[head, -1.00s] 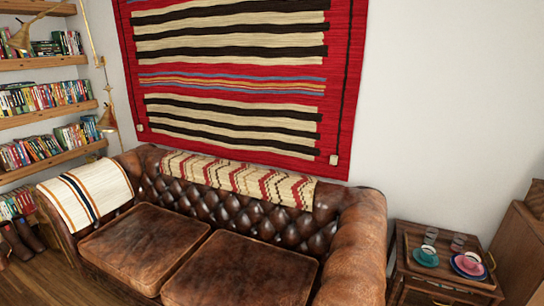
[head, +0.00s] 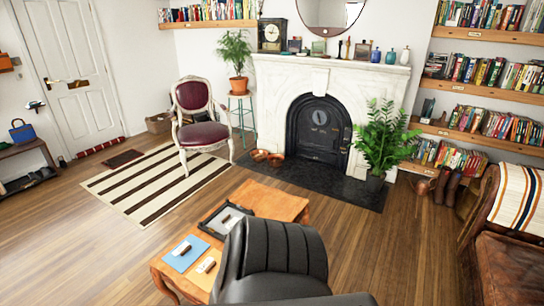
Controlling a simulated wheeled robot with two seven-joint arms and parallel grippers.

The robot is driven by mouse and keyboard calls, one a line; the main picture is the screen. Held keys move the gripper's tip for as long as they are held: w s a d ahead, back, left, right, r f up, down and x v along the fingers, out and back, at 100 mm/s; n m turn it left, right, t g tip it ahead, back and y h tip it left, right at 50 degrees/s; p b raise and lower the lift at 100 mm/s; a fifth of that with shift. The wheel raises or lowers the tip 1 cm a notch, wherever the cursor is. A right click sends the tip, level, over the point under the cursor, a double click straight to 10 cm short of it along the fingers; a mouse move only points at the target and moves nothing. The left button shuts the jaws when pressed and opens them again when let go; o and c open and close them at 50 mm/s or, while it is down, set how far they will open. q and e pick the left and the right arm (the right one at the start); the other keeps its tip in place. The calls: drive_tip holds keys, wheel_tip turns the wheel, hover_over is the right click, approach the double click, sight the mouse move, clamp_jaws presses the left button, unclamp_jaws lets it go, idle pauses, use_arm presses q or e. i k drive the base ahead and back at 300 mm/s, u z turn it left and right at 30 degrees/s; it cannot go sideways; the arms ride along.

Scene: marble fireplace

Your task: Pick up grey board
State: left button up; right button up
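A flat grey board with a dark rim (head: 210,224) appears to lie on the wooden coffee table (head: 270,202) in the lower middle of the head view. A small pale object with a dark part (head: 233,216) rests on it. The black padded chair in front hides part of its right side. Neither of my grippers is in view.
A purple chair (head: 195,125) stands on a striped rug (head: 120,190) behind. A plant (head: 383,135) stands by the fireplace; a brown sofa (head: 505,265) is at right. Wooden floor is open left of the table.

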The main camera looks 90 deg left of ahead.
sight(223, 223)
drive_tip(key=u, duration=1.7)
drive_tip(key=i, duration=3)
drive_tip(key=u, duration=2.65)
